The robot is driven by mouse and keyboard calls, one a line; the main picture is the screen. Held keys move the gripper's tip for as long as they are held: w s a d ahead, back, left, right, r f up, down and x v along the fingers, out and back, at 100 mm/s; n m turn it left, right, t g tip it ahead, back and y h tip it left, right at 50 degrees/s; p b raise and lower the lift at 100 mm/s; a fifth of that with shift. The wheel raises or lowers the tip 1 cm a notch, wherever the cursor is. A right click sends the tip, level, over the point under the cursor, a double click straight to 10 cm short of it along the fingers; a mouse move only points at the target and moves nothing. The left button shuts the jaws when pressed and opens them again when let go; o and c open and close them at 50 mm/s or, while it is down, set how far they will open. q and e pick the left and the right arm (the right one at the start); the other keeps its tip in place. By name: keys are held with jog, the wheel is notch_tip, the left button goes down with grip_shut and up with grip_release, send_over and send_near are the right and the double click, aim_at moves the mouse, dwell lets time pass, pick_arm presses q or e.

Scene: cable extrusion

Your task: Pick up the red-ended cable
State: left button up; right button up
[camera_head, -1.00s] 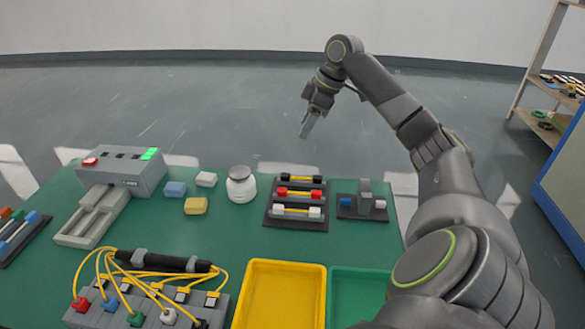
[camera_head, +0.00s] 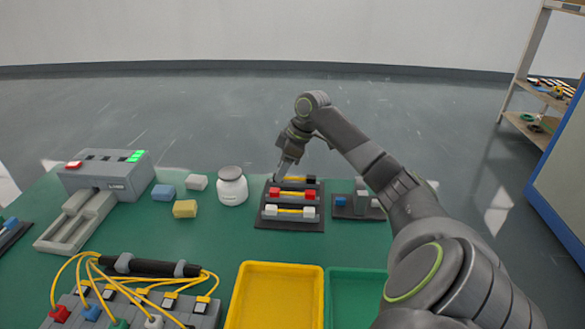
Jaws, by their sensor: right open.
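The red-ended cable (camera_head: 292,194) is a short yellow cable with a red block at each end. It lies across the middle row of a dark rack (camera_head: 264,217), between a black-ended cable (camera_head: 293,180) behind and a white-ended cable (camera_head: 289,211) in front. My right gripper (camera_head: 279,174) is open and empty. It points down at the rack's rear left, near the left end of the black-ended cable and a little behind the red-ended one. Whether it touches anything cannot be told. My left gripper is out of view.
A white jar (camera_head: 232,187) stands left of the rack, and a small grey fixture (camera_head: 361,204) stands right of it. Yellow (camera_head: 275,300) and green (camera_head: 357,290) trays lie in front. A grey machine (camera_head: 105,174) and a cable block (camera_head: 130,302) are at left.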

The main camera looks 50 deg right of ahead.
aim_at(273, 190)
jog(key=shift+s+x, duration=0.2)
jog(key=shift+x, duration=1.55)
jog(key=shift+s+x, duration=0.15)
jog(key=shift+x, duration=1.6)
jog(key=shift+a+f, duration=0.1)
jog(key=shift+c, duration=0.4)
grip_shut()
